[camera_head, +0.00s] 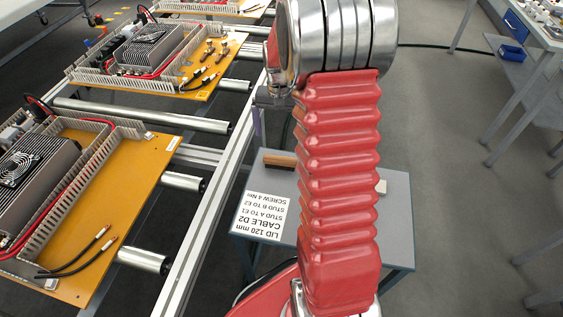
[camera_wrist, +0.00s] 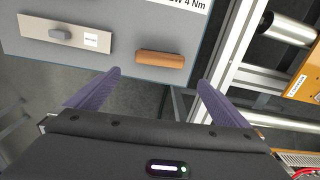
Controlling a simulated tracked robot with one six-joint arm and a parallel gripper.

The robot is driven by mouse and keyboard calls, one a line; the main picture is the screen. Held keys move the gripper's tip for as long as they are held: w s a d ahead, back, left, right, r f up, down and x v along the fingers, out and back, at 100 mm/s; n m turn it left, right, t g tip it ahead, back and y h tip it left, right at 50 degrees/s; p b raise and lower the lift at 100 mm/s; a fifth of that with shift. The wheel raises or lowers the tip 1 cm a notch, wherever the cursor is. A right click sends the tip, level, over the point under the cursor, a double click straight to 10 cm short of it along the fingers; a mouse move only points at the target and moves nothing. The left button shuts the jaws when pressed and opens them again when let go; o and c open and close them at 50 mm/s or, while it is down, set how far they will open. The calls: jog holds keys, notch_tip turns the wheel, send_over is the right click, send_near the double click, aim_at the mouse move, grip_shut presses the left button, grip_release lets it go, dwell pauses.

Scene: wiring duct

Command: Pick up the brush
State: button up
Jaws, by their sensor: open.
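The brush (camera_head: 280,158) has a brown wooden back and a dark strip along one side. It lies at the far left edge of a small grey table (camera_head: 397,217). In the wrist view the brush (camera_wrist: 160,59) is an orange-brown block near the table edge, just beyond the gap between my fingertips and roughly centred on it. My gripper (camera_wrist: 158,77) is open and empty, its two purple fingers spread wide. The fingers do not touch the brush. In the head view my arm hides most of the gripper and the table's middle.
A white printed sheet (camera_head: 262,217) lies on the table. A beige plate (camera_wrist: 36,27) with a grey block and a small white label lies beside the brush. A conveyor rail (camera_head: 205,225) with orange boards (camera_head: 135,190) runs along the left. Open floor (camera_head: 440,180) lies to the right.

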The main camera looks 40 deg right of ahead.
aim_at(280, 158)
notch_tip(280, 158, down, 8)
jog(key=shift+f, duration=0.2)
dwell(0.4)
jog(key=shift+s+a+f, duration=0.1)
jog(key=shift+f, duration=1.2)
jog(key=shift+s+a+f, duration=0.1)
jog(key=shift+f, duration=1.2)
jog(key=c, duration=0.7)
jog(key=shift+r, duration=0.1)
jog(key=shift+c, duration=0.2)
